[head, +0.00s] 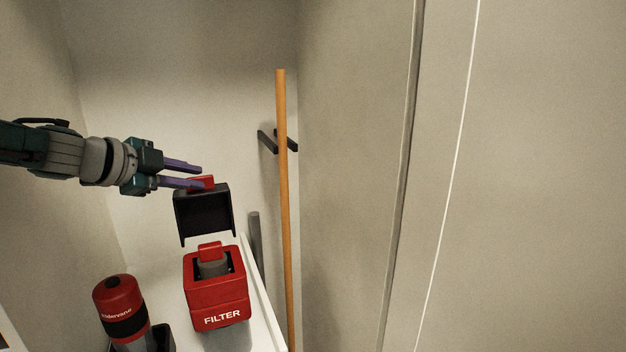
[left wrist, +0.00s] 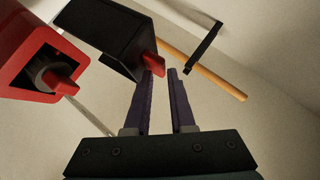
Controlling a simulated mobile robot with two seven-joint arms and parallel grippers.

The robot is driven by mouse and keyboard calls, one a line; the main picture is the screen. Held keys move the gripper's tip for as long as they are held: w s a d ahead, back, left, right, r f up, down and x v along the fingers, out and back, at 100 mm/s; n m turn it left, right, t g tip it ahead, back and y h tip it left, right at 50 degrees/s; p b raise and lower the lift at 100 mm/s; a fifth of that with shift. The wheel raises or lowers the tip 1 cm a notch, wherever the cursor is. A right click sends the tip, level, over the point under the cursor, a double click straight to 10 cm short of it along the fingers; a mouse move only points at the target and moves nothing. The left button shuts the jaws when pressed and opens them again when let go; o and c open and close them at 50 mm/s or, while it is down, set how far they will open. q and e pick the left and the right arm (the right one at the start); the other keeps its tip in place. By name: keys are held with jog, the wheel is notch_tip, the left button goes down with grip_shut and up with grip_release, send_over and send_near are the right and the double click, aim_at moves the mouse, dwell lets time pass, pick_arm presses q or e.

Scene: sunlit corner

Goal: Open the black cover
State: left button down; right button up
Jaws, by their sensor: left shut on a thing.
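The black cover (head: 204,212) stands raised above the back of the red box marked FILTER (head: 216,293), with a red tab (head: 203,182) at its top edge. The box's top is open, showing a grey cylinder with a red top piece (head: 210,251) inside. My left gripper (head: 199,177) is shut on the cover's red tab. In the left wrist view, the tab (left wrist: 158,62) shows at the fingertips (left wrist: 161,74), beside the cover (left wrist: 112,38). I cannot tell whether the cover still joins the box. My right gripper is not in view.
A red and black canister (head: 120,303) stands left of the box on the white surface (head: 258,310). An orange pole (head: 281,190) stands upright behind, by a dark wall bracket (head: 267,142). A grey rod (head: 256,248) stands near the surface's right edge. Walls close in behind and at right.

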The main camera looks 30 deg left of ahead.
pick_arm(q)
jog(key=c, duration=1.6)
grip_release()
jog(key=shift+w, duration=0.25)
jog(key=c, duration=1.4)
grip_release()
jog(key=shift+d+f, duration=0.1)
jog(key=o, duration=0.5)
jog(key=shift+s, duration=0.1)
